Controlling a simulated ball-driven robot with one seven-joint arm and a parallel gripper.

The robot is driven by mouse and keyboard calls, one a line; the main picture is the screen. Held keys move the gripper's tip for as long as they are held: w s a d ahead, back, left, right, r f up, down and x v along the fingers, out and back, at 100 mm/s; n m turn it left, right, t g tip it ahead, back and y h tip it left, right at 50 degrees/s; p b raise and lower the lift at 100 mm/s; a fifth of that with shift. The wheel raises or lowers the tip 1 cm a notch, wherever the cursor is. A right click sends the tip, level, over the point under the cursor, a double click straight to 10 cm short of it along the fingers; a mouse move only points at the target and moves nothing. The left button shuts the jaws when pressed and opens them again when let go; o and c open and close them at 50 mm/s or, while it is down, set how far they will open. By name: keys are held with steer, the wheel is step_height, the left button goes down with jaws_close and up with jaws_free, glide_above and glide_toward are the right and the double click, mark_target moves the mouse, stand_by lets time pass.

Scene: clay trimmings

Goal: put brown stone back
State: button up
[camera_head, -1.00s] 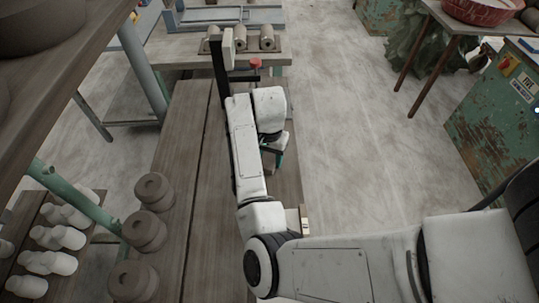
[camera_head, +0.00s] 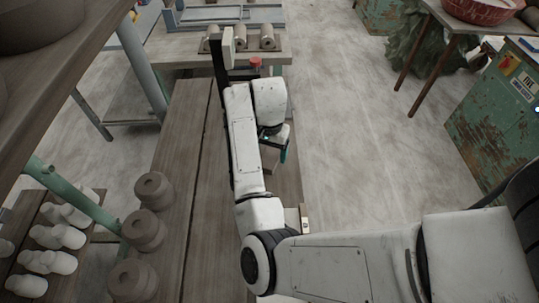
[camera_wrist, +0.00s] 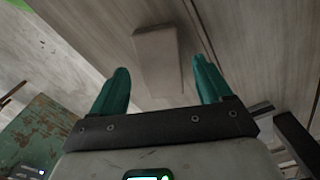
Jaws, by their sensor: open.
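A grey-brown block (camera_wrist: 157,62) lies on the wooden planks in the wrist view, ahead of my gripper and between the lines of its two fingers. It looks like the brown stone, though its colour is dull here. My gripper (camera_wrist: 162,88) is open, with its teal fingers apart and nothing held between them. In the head view my gripper (camera_head: 276,143) is over the right side of the long wooden table (camera_head: 185,165), partly hidden by my arm. I cannot make out the block clearly there.
Stacked round clay pieces (camera_head: 146,230) stand on the table's left side. White bottle-like figures (camera_head: 50,240) sit on a lower-left board. A back table holds clay cylinders (camera_head: 267,38), with a red-topped item (camera_head: 256,64) near its front edge. Bare floor (camera_head: 365,130) lies right.

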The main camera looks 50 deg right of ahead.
mark_target(270, 157)
step_height(270, 157, up, 10)
steer(key=p, duration=0.1)
steer(key=shift+d+f, duration=0.1)
stand_by(0.6)
